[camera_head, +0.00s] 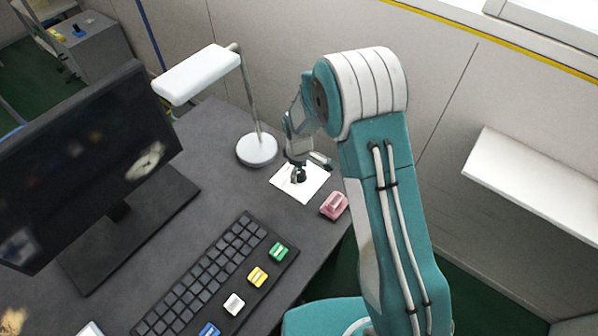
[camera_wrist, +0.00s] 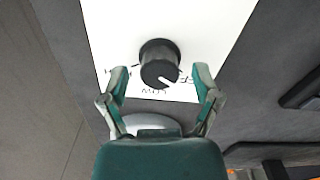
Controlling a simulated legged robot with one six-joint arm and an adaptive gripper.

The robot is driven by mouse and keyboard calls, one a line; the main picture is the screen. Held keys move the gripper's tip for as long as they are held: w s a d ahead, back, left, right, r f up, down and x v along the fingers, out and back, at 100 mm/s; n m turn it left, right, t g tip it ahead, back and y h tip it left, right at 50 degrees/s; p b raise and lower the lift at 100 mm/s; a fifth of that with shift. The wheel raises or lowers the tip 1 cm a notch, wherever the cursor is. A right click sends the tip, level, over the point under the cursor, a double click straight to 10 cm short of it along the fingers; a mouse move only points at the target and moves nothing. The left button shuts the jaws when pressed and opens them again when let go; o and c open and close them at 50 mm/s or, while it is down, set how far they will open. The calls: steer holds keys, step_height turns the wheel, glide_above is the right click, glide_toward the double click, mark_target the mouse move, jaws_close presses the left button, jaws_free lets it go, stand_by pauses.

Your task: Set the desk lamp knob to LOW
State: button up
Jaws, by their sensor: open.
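My gripper (camera_head: 309,160) is above the knob. In the wrist view my gripper (camera_wrist: 158,82) is open, one finger on each side of the knob, with gaps visible; contact is not seen.
A pink block (camera_head: 334,206) lies close to the plate near the desk edge. A keyboard (camera_head: 215,275) with several coloured blocks is at the front, and a monitor (camera_head: 85,160) stands at left. A white shelf (camera_head: 535,185) juts from the wall at right.

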steer(key=shift+f, duration=0.35)
jaws_close()
steer(key=shift+m, duration=0.3)
steer(key=m, duration=0.5)
steer(key=shift+d+m, duration=0.1)
steer(key=shift+m, duration=0.2)
steer(key=m, duration=0.5)
steer(key=shift+m, duration=0.4)
